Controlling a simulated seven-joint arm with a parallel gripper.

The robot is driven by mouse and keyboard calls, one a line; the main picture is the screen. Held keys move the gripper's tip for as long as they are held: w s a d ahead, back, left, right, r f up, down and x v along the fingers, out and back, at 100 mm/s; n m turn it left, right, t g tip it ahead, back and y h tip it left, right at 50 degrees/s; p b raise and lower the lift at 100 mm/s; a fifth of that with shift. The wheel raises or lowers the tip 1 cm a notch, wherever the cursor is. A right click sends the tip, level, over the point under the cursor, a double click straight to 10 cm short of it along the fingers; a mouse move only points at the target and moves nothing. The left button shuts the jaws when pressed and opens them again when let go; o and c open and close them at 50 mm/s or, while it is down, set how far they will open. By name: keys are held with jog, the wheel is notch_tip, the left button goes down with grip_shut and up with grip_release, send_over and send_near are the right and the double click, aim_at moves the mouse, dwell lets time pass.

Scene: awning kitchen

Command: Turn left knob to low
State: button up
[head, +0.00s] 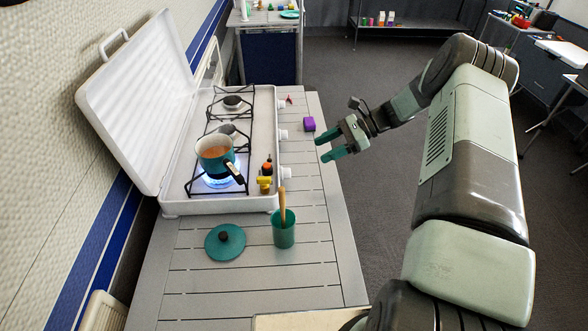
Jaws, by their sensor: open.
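A white camp stove (246,200) with its lid raised stands on the slatted table. White knobs line its right side: a far knob (283,103), a middle knob (283,134) and a near knob (286,173). The near one lies beside the burner with a lit blue flame (216,182), seemingly the stove's left from its front. The knobs' exact settings are too small to read. My gripper (325,146) is open and empty, with teal fingers pointing left toward the stove. It is right of the middle and near knobs and apart from them.
A teal pot (210,166) with brown contents sits over the flame. Small bottles (266,171) stand at the stove's near right corner. A green cup (284,236) holding a wooden utensil and a teal lid (225,243) are in front.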

jog(key=m+y, duration=0.1)
jog(key=m, duration=0.1)
send_near(286, 173)
jog(key=shift+t, duration=0.3)
jog(key=x, duration=0.5)
jog(key=f+x, duration=0.1)
jog(key=x, duration=0.2)
jog(key=shift+w+d+f, duration=0.1)
jog(key=shift+w+d, duration=0.2)
jog(key=shift+w, duration=0.05)
jog(key=c, duration=1)
jog(key=shift+c, duration=0.2)
jog(key=shift+n, duration=0.3)
jog(key=shift+s+n+t, duration=0.2)
jog(key=shift+n+t, duration=0.7)
jog(key=shift+n, duration=0.2)
jog(key=shift+s+n+t+y, duration=0.1)
jog(key=shift+n+t+y, duration=0.3)
jog(key=shift+n+t, duration=0.75)
jog(key=shift+n, duration=0.35)
